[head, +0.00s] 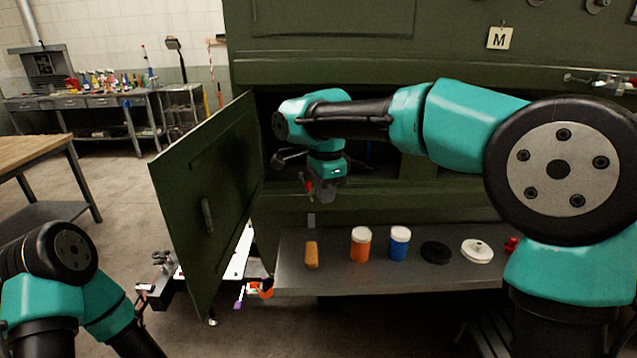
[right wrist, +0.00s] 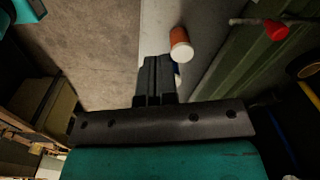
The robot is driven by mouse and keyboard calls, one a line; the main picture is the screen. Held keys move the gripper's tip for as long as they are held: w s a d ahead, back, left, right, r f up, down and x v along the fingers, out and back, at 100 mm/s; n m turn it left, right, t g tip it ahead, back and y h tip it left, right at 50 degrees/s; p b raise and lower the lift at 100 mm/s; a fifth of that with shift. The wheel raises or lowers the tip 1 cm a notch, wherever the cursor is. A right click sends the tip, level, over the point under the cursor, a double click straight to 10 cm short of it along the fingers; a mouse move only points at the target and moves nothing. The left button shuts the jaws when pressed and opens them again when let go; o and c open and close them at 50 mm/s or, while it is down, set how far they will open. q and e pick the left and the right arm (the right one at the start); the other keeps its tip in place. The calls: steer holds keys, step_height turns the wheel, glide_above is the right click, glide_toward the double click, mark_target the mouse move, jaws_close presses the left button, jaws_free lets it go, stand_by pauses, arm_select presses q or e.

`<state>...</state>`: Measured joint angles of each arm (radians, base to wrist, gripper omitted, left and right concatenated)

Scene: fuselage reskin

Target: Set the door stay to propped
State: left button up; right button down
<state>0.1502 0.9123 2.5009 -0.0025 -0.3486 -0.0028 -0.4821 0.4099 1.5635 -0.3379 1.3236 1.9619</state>
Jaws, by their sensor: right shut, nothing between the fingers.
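The green door (head: 190,190) stands swung open at the left of the green fuselage panel, a handle on its face. In the right wrist view a thin metal rod with a red knob (right wrist: 275,30) lies against a green surface; it looks like the door stay. A small red spot (head: 309,186) beside my right gripper in the head view may be the same knob. My right gripper (head: 312,215) hangs in front of the opening, above the shelf. Its fingers (right wrist: 157,68) are shut and empty, apart from the red knob.
The grey shelf (head: 380,278) below holds an orange-brown block (head: 311,254), an orange jar (head: 361,245), a blue jar (head: 399,244), a black disc (head: 435,252) and a white disc (head: 477,251). A wooden table (head: 32,150) stands at the left. The floor between it and the door is clear.

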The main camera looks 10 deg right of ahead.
steer(key=w+d+r+m+t+y, duration=0.3)
steer(key=w+d+m+y, duration=0.3)
steer(key=d, duration=0.5)
steer(key=shift+w+r+m+y, duration=0.45)
steer(key=shift+w+y, duration=0.45)
steer(key=shift+y, duration=0.2)
steer(key=a+r+x, duration=0.1)
steer(key=x, duration=1.2)
steer(key=shift+w+a+r, duration=0.35)
steer(key=shift+r, duration=0.05)
steer(key=shift+a, duration=0.1)
